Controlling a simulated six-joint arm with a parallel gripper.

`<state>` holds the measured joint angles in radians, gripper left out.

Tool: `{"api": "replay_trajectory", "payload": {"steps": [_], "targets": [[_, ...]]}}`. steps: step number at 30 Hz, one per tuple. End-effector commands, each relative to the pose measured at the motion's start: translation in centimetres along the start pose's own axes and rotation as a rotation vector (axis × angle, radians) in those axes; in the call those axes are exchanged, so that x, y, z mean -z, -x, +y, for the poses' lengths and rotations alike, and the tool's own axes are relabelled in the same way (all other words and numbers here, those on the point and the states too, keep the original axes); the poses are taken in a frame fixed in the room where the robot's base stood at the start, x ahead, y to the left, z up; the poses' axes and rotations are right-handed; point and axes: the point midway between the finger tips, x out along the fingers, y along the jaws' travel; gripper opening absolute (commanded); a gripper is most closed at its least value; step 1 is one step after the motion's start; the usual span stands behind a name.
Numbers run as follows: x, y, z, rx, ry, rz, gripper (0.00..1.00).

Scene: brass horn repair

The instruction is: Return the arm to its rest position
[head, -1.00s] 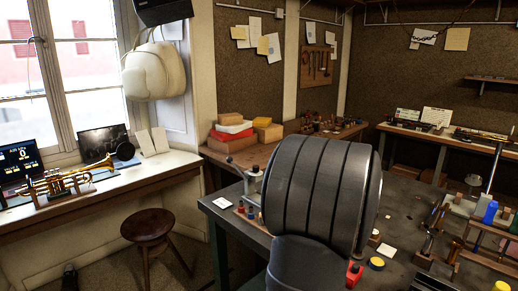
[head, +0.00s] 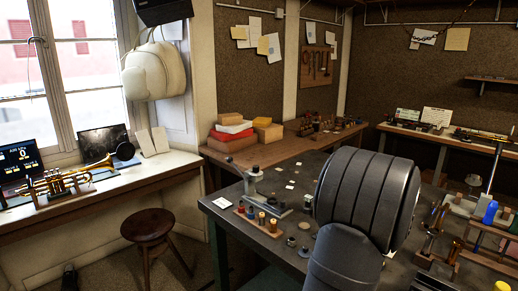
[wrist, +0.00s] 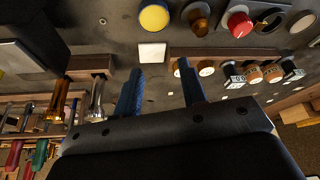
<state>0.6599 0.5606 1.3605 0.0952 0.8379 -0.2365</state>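In the wrist view my gripper (wrist: 160,92) shows two blue fingers held wide apart with nothing between them. Below the fingers lies the dark workbench (wrist: 120,20), with a white square card (wrist: 152,52) just beyond the fingertips. In the head view a large dark arm link of mine stands over the same workbench (head: 227,203). My gripper is hidden in the head view.
A trumpet (head: 60,183) rests on the window-side bench at left. A wooden stool (head: 148,228) stands on the floor. On the workbench are a rack of coloured bottles (head: 262,220), a blue bottle (head: 490,212) and, in the wrist view, a yellow round tin (wrist: 154,17).

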Motion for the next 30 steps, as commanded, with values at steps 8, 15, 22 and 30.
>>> {"api": "replay_trajectory", "payload": {"steps": [8, 15, 22, 30], "targets": [[-2.2, -5.2, -0.1, 0.001, 0.000, -0.002, 0.38], [-2.8, -5.2, -0.1, 0.000, 0.002, 0.005, 0.38], [-3.0, -3.9, 0.1, 0.000, 0.002, 0.003, 0.38], [-3.0, -3.9, 0.1, 0.001, 0.002, 0.002, 0.38]]}}
